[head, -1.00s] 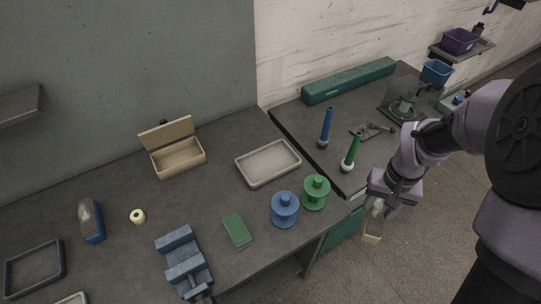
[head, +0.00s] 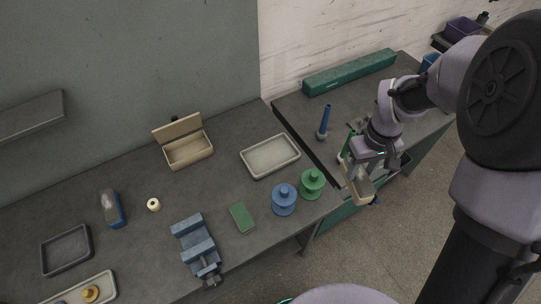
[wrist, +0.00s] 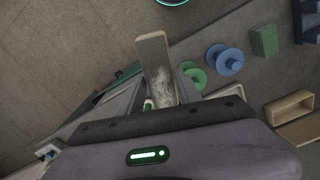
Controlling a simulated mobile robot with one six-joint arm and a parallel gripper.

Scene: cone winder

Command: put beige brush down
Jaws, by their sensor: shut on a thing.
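The beige brush (head: 360,189) is held in my gripper (head: 366,169), hanging below it over the gap by the front edge of the right-hand bench. In the wrist view the beige brush (wrist: 153,50) sticks out beyond my gripper (wrist: 165,95), its grey bristle part between the fingers. My gripper is shut on it. The arm partly hides the green rod on the bench behind. The brush is clear of the left bench top.
On the left bench stand a green spool (head: 312,184), a blue spool (head: 284,199), a pale tray (head: 270,157), an open box (head: 188,152), a green pad (head: 242,217), a blue vise (head: 197,247) and a blue brush (head: 113,209). Bare bench lies between vise and box.

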